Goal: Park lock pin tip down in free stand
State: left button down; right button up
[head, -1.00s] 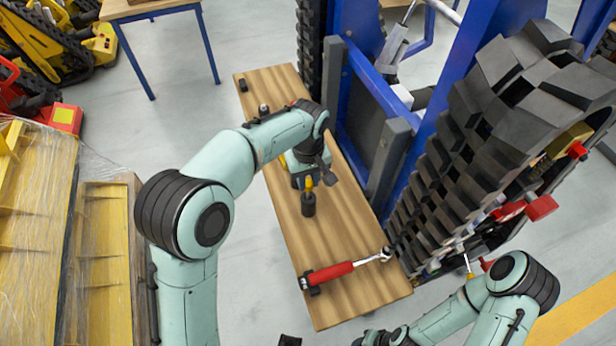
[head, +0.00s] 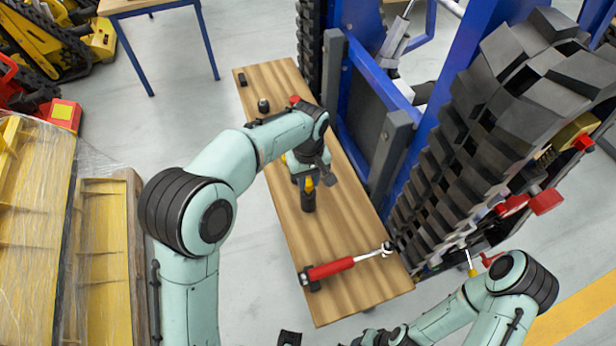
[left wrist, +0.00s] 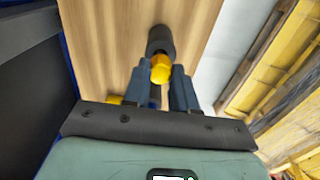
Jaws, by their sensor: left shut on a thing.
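My left gripper (head: 309,180) points down over the wooden bench top, near its middle. It is shut on a yellow-ended piece, which I take for the lock pin (left wrist: 160,68); its yellow part also shows in the head view (head: 308,184). A black upright cylinder, apparently a stand (head: 308,201), is just at the yellow part; it also shows in the left wrist view (left wrist: 160,40). The pin's tip is hidden, and I cannot tell whether it is inside the cylinder. My right gripper (head: 375,338) is partly in view at the bottom edge; its jaws are unclear.
A red-handled wrench (head: 330,269) lies on the near end of the bench (head: 360,295). A small black piece (head: 263,105) stands at the far part. A blue frame (head: 385,95) and a black track (head: 470,160) rise close on the right. The left bench strip is clear.

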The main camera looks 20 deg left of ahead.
pick_arm(q)
jog(key=shift+f+b, duration=0.4)
jog(key=shift+f, duration=0.6)
pick_arm(e)
jog(key=shift+s+f, duration=0.3)
jog(key=shift+f, duration=0.2)
pick_arm(q)
jog(key=c, duration=0.8)
grip_release()
jog(key=shift+r, duration=0.1)
notch_tip(320, 180, up, 13)
jog(key=shift+r+p, duration=0.2)
jog(key=shift+p, duration=0.85)
pick_arm(e)
jog(key=r, duration=0.1)
jog(key=w+r, duration=0.1)
jog(key=shift+w+r, duration=0.2)
jog(key=shift+r, duration=0.1)
pick_arm(q)
jog(key=shift+s+f, duration=0.1)
